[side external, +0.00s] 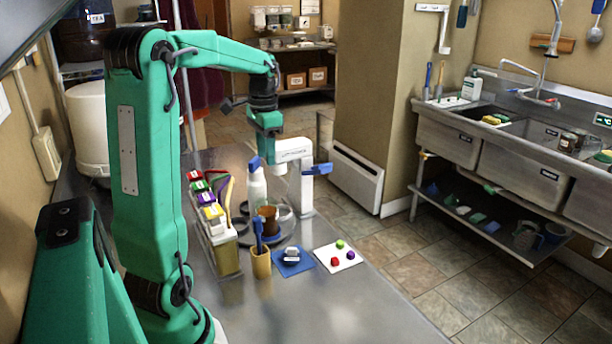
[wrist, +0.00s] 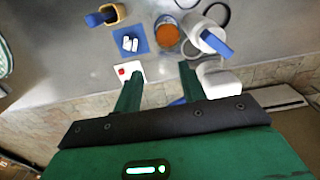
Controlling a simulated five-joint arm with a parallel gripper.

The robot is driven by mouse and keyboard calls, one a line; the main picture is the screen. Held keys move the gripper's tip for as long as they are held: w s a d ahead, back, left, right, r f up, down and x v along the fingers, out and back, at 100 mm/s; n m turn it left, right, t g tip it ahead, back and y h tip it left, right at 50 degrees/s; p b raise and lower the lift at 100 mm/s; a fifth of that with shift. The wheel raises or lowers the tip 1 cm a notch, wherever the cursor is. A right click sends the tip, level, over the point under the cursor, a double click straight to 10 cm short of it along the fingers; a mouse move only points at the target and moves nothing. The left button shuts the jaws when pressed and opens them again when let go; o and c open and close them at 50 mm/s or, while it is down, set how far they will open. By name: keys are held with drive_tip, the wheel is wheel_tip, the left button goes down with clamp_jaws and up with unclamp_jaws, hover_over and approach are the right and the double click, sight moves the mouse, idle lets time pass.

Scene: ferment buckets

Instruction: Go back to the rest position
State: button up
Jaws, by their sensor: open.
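My gripper (side external: 266,132) hangs over the bench from the bent green arm, beside the white device (side external: 293,150) with a blue lever. In the wrist view its two green fingers (wrist: 160,85) stand wide apart with nothing between them. The fingertips are hard to make out in the side view.
A blue mat (side external: 283,271) with white pieces, a tan cup (side external: 261,265) with a blue-handled tool, a brown jar (side external: 268,219), a spray bottle (side external: 257,187) and a rack (side external: 226,256) of coloured-topped packets stand close together. The front of the bench (side external: 330,315) is clear.

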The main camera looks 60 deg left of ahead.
drive_tip(key=shift+r, duration=0.1)
idle(0.4)
drive_tip(key=s+d+t, duration=0.2)
drive_tip(key=s+d, duration=0.1)
drive_tip(key=d, duration=1)
drive_tip(key=s+d+t, duration=0.3)
drive_tip(key=s+d, duration=0.1)
drive_tip(key=d, duration=0.9)
drive_tip(key=shift+s+f+t, duration=0.3)
